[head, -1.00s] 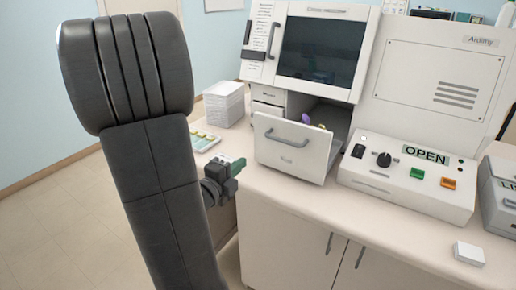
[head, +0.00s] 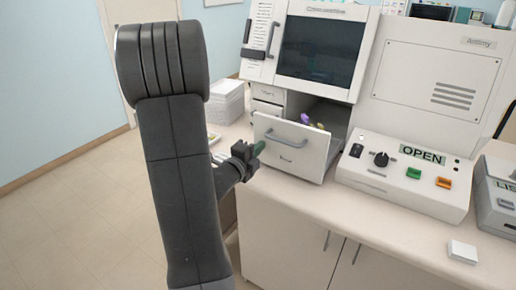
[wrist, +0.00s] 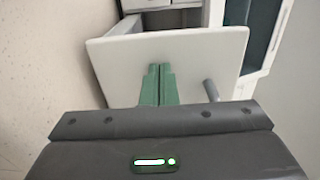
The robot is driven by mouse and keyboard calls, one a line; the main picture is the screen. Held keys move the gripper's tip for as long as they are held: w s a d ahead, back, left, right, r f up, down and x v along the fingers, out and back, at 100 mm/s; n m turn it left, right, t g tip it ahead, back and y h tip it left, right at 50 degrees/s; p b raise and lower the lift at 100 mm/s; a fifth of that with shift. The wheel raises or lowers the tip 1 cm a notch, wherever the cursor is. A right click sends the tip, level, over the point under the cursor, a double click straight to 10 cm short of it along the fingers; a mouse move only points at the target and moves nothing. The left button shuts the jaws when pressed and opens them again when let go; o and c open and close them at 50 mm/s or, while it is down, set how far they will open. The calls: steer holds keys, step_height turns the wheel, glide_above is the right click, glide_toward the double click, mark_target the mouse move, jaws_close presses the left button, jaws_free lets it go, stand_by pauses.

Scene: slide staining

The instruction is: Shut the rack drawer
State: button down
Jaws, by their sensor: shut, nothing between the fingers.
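The rack drawer (head: 287,160) of the white machine stands pulled out, with a grey bar handle (head: 288,138) on its front. Purple and yellow items (head: 308,120) show inside it. My gripper (head: 261,148) is shut and empty, with green fingertips just left of the drawer front in the head view. In the wrist view the closed green fingers (wrist: 158,84) point at the white drawer front (wrist: 200,50), and the handle (wrist: 211,90) shows to their right. I cannot tell whether the fingertips touch the front.
The machine has a dark window (head: 318,50) above the drawer. A control panel (head: 405,175) reading OPEN, with green and orange buttons, sits to the right. A white stack (head: 226,100) stands left of the machine. A small white block (head: 462,252) lies at the counter's front right.

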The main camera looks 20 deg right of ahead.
steer(key=shift+d, duration=0.1)
steer(key=shift+w+d+f+b, duration=0.1)
steer(key=shift+w+d+b, duration=0.25)
steer(key=shift+d+b, duration=0.05)
steer(key=b+x, duration=0.6)
steer(key=x, duration=1.1)
steer(key=shift+w+d, duration=0.2)
steer(key=shift+w, duration=0.1)
steer(key=shift+w+d, duration=0.45)
steer(key=shift+d, duration=0.05)
steer(key=shift+w, duration=0.1)
steer(key=shift+d+r, duration=0.1)
steer(key=shift+r, duration=0.3)
